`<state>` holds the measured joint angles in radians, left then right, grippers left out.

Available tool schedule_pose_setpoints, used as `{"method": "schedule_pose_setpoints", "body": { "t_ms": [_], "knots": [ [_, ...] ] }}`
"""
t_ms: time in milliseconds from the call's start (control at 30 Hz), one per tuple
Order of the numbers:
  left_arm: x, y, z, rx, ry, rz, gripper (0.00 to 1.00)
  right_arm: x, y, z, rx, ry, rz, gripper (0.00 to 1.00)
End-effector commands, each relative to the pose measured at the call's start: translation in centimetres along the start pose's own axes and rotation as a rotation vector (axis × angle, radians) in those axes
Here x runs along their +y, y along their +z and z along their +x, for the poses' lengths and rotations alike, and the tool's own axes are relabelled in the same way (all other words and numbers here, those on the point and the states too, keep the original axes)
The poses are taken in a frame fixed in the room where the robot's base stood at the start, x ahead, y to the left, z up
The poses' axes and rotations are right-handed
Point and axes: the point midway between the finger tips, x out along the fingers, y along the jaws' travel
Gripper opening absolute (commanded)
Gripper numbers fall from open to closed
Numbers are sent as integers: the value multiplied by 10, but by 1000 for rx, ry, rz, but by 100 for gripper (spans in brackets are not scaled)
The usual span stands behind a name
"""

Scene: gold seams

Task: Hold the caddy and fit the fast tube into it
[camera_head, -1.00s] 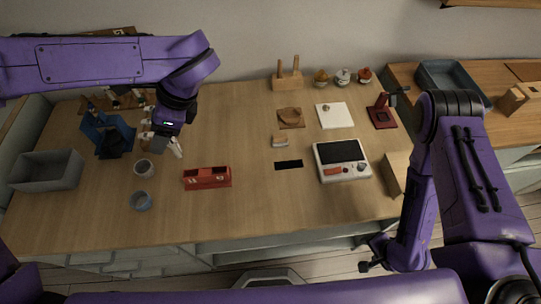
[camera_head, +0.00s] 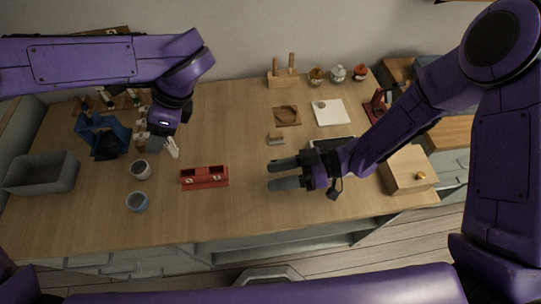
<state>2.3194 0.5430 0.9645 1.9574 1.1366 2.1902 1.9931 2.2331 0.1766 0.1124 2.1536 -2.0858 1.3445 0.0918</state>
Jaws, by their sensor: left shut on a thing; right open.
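The red caddy (camera_head: 204,184) stands on the middle of the table, with openings in its top and small white marks on its front. My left gripper (camera_head: 158,148) is behind and left of the caddy, above the table. It is shut on a small grey thing (camera_head: 154,146), too small to identify for sure. My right gripper (camera_head: 270,174) is open and empty to the right of the caddy, its dark fingers pointing left toward it, apart from it. I cannot tell which thing is the fast tube.
Two small cups (camera_head: 141,169) (camera_head: 137,202) stand left of the caddy. A grey bin (camera_head: 42,174) and a blue holder (camera_head: 104,136) are further left. A wooden box (camera_head: 408,170) stands at the right. A small block (camera_head: 276,139) lies behind my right gripper. Bare table lies in front of the caddy.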

Motion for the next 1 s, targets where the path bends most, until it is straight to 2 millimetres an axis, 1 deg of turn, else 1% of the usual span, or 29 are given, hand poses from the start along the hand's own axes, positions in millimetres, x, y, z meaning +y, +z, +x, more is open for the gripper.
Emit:
{"method": "schedule_pose_setpoints", "body": {
  "t_ms": [33, 67, 100, 133, 200, 267, 367, 467, 600, 733, 800, 900, 1000],
  "knots": [
    [0, 0, 0, 0, 0, 0, 31, 8, -14, 11, 2, -1, -140, 54],
    [0, 0, 0, 0, 0, 0, 31, 14, -20, 16, -1, 3, -225, 54],
    [0, 0, 0, 0, 0, 0, 31, 24, -24, 22, -25, 17, -334, 54],
    [0, 0, 0, 0, 0, 0, 31, 33, -24, 23, -54, 30, -397, 54],
    [0, 0, 0, 0, 0, 0, 31, 46, -19, 22, -106, 53, -458, 54],
    [0, 0, 0, 0, 0, 0, 31, 52, -16, 22, -130, 62, -478, 54],
    [0, 0, 0, 0, 0, 0, 31, 55, -14, 31, -140, 65, -485, 54],
    [0, 0, 0, 0, 0, 0, 31, 56, -11, 50, -140, 62, -483, 54],
    [0, 0, 0, 0, 0, 0, 31, 58, -6, 83, -140, 63, -481, 54],
    [0, 0, 0, 0, -1, 0, 31, 61, -3, 110, -139, 64, -480, 54],
    [0, 0, 0, 0, -1, 0, 31, 63, -2, 121, -140, 65, -481, 54],
    [0, 0, 0, 0, -1, 0, 31, 64, -1, 132, -139, 65, -480, 54],
    [0, 0, 0, 0, -1, 0, 31, 64, 0, 137, -139, 67, -479, 54]
  ]
}}
